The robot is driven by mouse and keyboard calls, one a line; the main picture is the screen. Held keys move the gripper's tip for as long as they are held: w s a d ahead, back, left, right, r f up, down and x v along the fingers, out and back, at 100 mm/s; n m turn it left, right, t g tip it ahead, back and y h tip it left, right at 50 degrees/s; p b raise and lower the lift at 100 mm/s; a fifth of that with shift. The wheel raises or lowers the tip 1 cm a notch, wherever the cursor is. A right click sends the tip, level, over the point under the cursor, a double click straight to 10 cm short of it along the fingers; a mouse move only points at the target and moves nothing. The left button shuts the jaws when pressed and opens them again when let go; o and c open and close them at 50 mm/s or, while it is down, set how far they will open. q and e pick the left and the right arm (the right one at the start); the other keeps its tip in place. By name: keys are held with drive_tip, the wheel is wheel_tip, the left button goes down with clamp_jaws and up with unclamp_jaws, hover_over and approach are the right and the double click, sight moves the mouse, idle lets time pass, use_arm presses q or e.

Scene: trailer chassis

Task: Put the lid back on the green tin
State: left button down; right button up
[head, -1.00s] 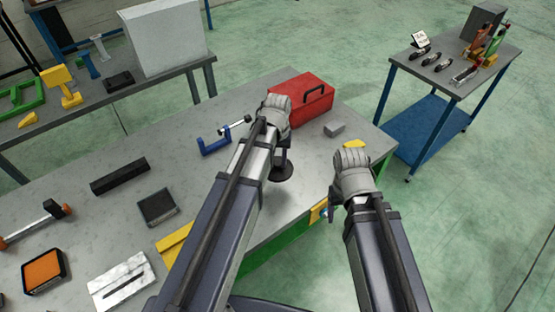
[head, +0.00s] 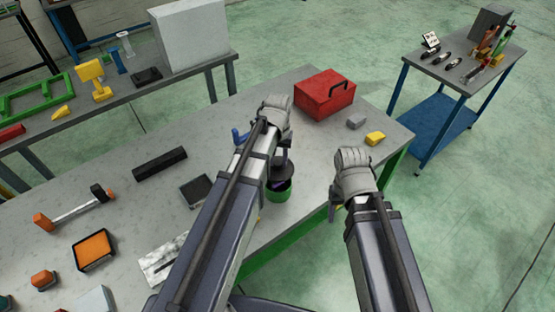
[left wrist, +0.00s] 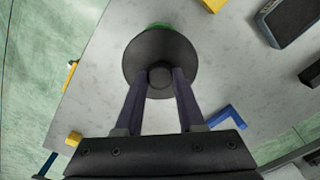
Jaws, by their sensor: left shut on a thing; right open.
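My left gripper (head: 283,152) is shut on the knob of a dark round lid (head: 281,172), which hangs below the hand. In the left wrist view the lid (left wrist: 160,50) lies beneath the two fingers, with its knob (left wrist: 160,77) between the tips. The green tin (head: 279,192) stands upright on the workbench. In the head view the lid overlaps the tin's top; I cannot tell whether they touch. In the wrist view only a green sliver of the tin (left wrist: 158,26) shows past the lid's far edge. My right gripper (head: 334,206) is open and empty by the bench's front edge.
On the grey workbench (head: 230,150) a red toolbox (head: 324,94), a grey block (head: 356,122) and a yellow block (head: 375,138) stand beyond the tin. A blue clamp (head: 240,138) is partly hidden by my left arm. A black bar (head: 160,163) lies left.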

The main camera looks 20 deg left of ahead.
sight(278, 172)
use_arm(q)
drive_tip(key=shift+s+a+f+b, duration=0.1)
drive_tip(key=shift+f+b, duration=0.5)
drive_tip(key=shift+f, duration=0.05)
wheel_tip(278, 172, down, 5)
drive_tip(key=b, duration=0.5)
drive_tip(key=shift+f, duration=0.2)
idle(1.3)
drive_tip(key=shift+c, duration=2.2)
unclamp_jaws()
drive_tip(key=shift+o, duration=0.3)
drive_tip(key=o, duration=0.4)
